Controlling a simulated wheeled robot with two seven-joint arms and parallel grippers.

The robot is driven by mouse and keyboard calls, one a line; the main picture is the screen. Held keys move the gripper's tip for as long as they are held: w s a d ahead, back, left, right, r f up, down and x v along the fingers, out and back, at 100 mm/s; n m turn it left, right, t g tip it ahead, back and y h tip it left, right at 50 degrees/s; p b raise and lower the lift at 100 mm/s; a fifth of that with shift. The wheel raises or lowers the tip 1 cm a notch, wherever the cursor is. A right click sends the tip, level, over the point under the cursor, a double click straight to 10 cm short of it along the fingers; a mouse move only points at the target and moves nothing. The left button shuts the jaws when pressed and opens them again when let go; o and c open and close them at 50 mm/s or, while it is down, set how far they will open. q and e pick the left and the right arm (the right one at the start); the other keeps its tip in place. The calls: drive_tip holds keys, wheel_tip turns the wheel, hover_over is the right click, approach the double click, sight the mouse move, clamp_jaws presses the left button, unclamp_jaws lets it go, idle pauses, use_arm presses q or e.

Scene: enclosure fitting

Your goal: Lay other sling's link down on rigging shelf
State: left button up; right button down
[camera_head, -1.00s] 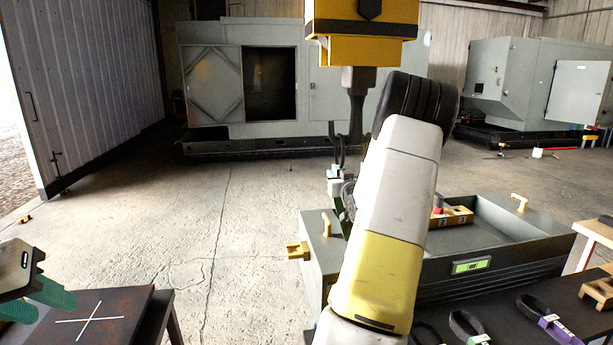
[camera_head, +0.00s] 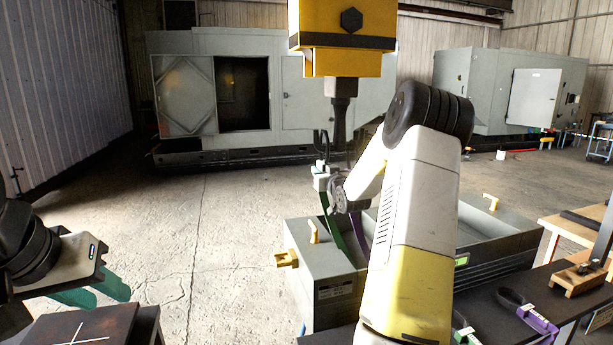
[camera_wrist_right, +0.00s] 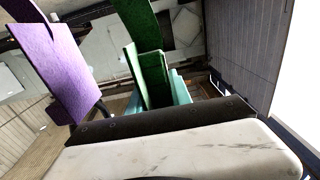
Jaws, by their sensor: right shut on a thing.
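My right gripper (camera_head: 325,178) is beside the hanging crane hook (camera_head: 322,146), largely hidden by its own arm. In the right wrist view its teal fingers (camera_wrist_right: 168,85) are shut on a green sling piece (camera_wrist_right: 150,75). A green strap (camera_head: 332,222) and a purple strap (camera_head: 358,232) hang below the gripper. The purple strap (camera_wrist_right: 70,75) also shows left of the fingers in the wrist view. I cannot make out a link clearly. The black rigging shelf (camera_head: 495,282) is at lower right. My left gripper (camera_head: 98,290) is at lower left, its teal fingers apart and empty.
A grey enclosure base (camera_head: 335,290) with yellow handles stands under the hook. A yellow crane block (camera_head: 342,58) hangs above. Looped slings with a purple tag (camera_head: 538,320) and a green tag (camera_head: 464,332) lie on the shelf. A dark cross-marked plate (camera_head: 85,328) is below my left gripper.

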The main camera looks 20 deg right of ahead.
drive_tip(key=a+r, duration=0.3)
drive_tip(key=a, duration=0.6)
drive_tip(key=shift+w+a, duration=0.3)
idle(0.8)
drive_tip(key=shift+a+r, duration=0.1)
drive_tip(key=shift+r, duration=0.05)
idle(1.0)
